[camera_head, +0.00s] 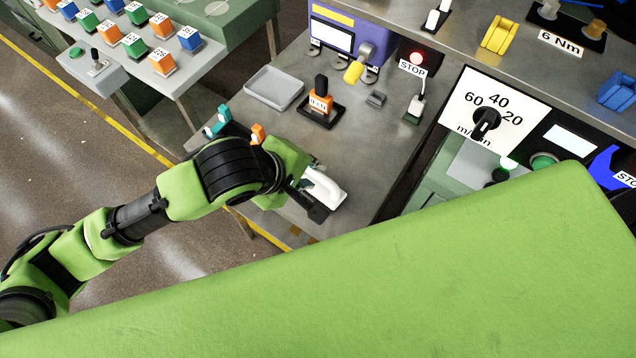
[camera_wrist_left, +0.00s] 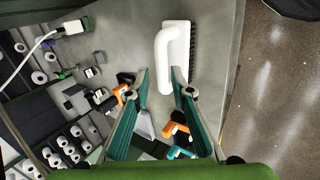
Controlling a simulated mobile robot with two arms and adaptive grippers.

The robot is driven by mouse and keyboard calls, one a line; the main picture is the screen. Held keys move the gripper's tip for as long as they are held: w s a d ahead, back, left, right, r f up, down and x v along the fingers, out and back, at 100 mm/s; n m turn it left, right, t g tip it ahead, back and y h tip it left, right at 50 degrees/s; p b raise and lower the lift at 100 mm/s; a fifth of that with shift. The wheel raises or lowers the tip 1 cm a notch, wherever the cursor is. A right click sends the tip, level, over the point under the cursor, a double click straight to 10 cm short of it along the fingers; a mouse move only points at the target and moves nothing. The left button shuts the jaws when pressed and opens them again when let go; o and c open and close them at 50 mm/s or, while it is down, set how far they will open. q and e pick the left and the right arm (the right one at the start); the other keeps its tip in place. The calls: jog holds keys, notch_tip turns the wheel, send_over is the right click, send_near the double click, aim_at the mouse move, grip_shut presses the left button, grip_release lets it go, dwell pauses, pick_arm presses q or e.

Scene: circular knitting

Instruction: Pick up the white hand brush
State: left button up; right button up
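The white hand brush (camera_head: 326,187) lies on the grey table just beyond my left gripper (camera_head: 312,193) in the head view. In the left wrist view the brush (camera_wrist_left: 172,45) shows a white looped handle and a strip of dark bristles along its right side. The two teal fingers of my left gripper (camera_wrist_left: 162,78) are apart, with the near part of the brush between or below them. The right finger overlaps the brush in the picture; I cannot tell whether they touch. My right gripper is not in view.
A grey tray (camera_head: 274,87), an orange tool in a black holder (camera_head: 321,104) and a lever switch (camera_head: 415,106) stand farther back on the table. Orange and teal items (camera_head: 219,118) lie left of my left wrist. The table edge is close to the brush.

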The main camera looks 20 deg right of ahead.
aim_at(318, 176)
pick_arm(q)
jog(key=x, duration=0.5)
jog(key=shift+f+p, duration=0.35)
jog(key=shift+p, duration=0.05)
grip_shut()
